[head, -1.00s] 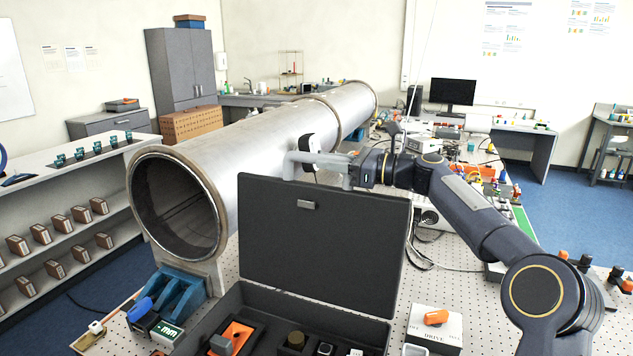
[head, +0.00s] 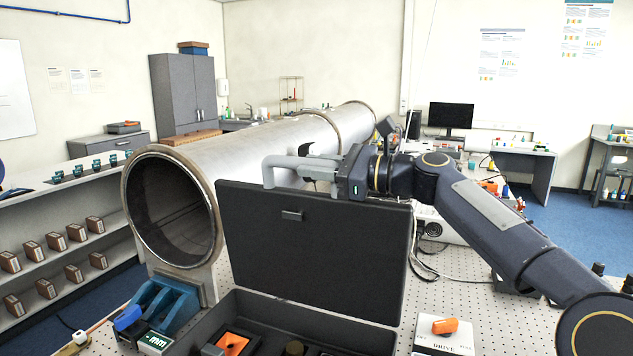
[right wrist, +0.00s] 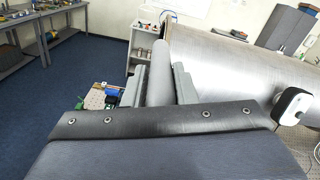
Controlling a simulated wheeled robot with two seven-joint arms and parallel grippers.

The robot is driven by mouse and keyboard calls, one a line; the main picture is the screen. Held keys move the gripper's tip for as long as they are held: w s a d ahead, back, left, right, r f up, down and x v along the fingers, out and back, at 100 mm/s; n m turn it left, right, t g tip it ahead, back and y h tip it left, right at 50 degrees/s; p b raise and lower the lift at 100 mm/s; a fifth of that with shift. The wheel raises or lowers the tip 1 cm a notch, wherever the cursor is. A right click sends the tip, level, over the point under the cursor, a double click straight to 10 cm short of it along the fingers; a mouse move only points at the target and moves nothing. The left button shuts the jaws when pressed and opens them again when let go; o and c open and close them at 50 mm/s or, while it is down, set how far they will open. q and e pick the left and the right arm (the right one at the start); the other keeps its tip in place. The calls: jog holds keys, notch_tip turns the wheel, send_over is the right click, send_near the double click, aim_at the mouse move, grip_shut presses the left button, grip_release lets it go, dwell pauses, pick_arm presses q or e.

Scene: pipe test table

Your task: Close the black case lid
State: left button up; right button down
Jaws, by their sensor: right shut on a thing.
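The black case lid (head: 310,252) stands open and nearly upright at the back of the case, with a small latch plate near its top. The case base (head: 245,310) is cut off at the bottom of the head view, with an orange item (head: 232,343) among its contents. My left gripper is not in view.
A large metal pipe (head: 240,160) lies behind the lid, its open end to the left. Perforated table top (head: 455,285) shows beyond.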

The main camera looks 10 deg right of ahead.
jog(key=shift+f, duration=0.15)
jog(key=shift+s+a+f+b, duration=0.15)
jog(key=shift+s+f+b, duration=0.05)
jog(key=shift+b, duration=0.1)
jog(key=s+a+f+n+b, duration=0.2)
jog(key=s+a+n+b, duration=0.1)
jog(key=s+a+b, duration=0.2)
jog(key=s+b, duration=0.2)
jog(key=s, duration=0.1)
jog(key=shift+a+f+n+b, duration=0.15)
jog(key=shift+a+n+b, duration=0.05)
jog(key=shift+n+b, duration=0.1)
